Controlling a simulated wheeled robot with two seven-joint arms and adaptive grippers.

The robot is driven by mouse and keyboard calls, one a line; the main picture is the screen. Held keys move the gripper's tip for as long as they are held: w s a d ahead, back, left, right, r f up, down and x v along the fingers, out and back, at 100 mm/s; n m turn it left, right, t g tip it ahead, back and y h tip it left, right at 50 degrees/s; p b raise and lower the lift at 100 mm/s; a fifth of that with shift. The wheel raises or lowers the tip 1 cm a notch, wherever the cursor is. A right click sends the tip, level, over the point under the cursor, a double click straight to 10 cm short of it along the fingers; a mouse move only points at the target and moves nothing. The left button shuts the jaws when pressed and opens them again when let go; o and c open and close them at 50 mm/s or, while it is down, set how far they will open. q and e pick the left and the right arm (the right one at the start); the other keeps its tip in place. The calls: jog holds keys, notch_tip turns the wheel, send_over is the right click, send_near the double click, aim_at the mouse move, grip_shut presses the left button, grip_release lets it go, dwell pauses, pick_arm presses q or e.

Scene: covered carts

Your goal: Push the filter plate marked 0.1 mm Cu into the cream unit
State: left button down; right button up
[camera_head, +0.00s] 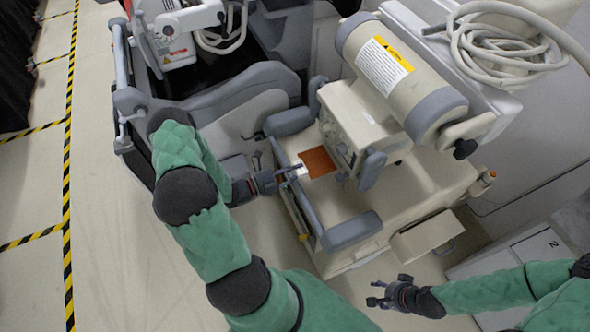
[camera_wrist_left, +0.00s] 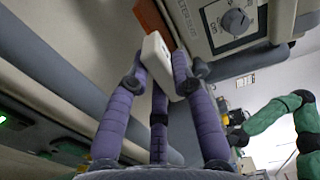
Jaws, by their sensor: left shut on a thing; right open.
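The filter plate (camera_head: 319,162) is a flat copper-brown square with a white grip block at its near end. My left gripper (camera_head: 291,170) is shut on that white block, which shows between the purple-grey fingers in the left wrist view (camera_wrist_left: 156,58). The brown plate (camera_wrist_left: 150,16) reaches beyond the block toward the cream unit (camera_head: 352,120), a box with a dial on its face (camera_wrist_left: 236,22). Whether the plate's far edge is inside the unit I cannot tell. The plate's marking is not readable. My right gripper (camera_head: 383,293) is open and empty, low and apart from the cart.
A large cream cylinder (camera_head: 395,75) with a warning label lies above the unit. Grey padded bars (camera_head: 352,231) edge the cart around the plate. A coiled hose (camera_head: 490,45) sits at upper right. The floor (camera_head: 110,230) at left is clear.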

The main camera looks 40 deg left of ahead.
pick_arm(q)
jog(key=shift+p+x, duration=0.45)
jog(key=shift+x, duration=4.35)
jog(key=c, duration=1)
grip_release()
jog(key=v, duration=1.2)
